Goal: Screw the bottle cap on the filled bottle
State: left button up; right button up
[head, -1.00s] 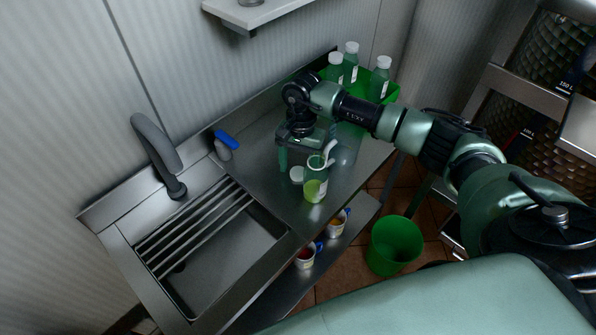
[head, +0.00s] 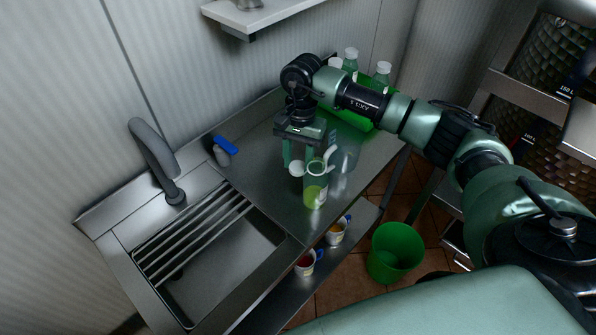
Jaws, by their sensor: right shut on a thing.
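The filled bottle (head: 315,192) stands upright on the steel counter, with yellow-green liquid in its lower part and an open top. The round white bottle cap (head: 297,169) is just left of the bottle's mouth in the picture and apart from it. My right gripper (head: 298,164) points down beside the bottle and is shut on the cap, with its green fingers at either side. A clear vessel (head: 346,158) with a white curved handle is close behind the bottle; its outline is hard to make out. My left gripper is out of view.
A green crate (head: 352,117) with several white-capped bottles stands at the counter's back right. A sink (head: 225,262) with a rack and grey tap (head: 150,150) is at left, with a blue-topped dispenser (head: 222,152) behind. Two small cups are on the lower shelf; a green bin (head: 396,252) is on the floor.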

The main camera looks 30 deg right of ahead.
aim_at(298, 166)
notch_tip(298, 166, up, 15)
jog(key=b, duration=0.3)
jog(key=shift+r, duration=0.15)
